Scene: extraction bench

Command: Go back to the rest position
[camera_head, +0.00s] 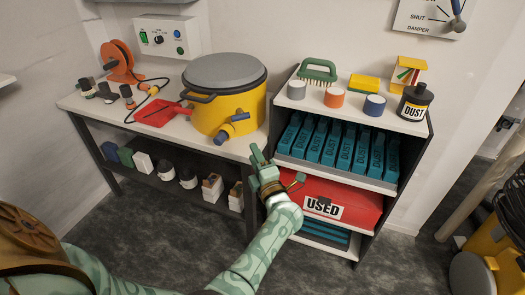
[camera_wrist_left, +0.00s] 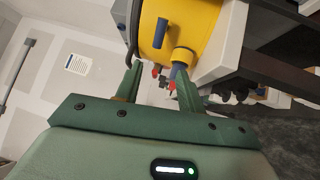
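My left gripper (camera_head: 277,163) is in front of the bench, near the gap between the table and the shelf unit. My green patterned left arm reaches up to it from the bottom left. In the left wrist view the two green fingers (camera_wrist_left: 157,72) stand apart with nothing held between them. The yellow drum (camera_head: 232,108) with a grey lid stands on the table beyond the gripper. Its side and blue-handled valve also show past the fingers in the left wrist view (camera_wrist_left: 190,28). My right gripper is in neither view.
The shelf unit (camera_head: 425,130) at right holds several teal dust packs (camera_head: 335,143) and a red "USED" bin (camera_head: 318,197) close to the gripper. The white table (camera_head: 172,140) carries an orange reel (camera_head: 118,62) and a red dustpan (camera_head: 158,112). Dark floor (camera_head: 165,225) is clear in front.

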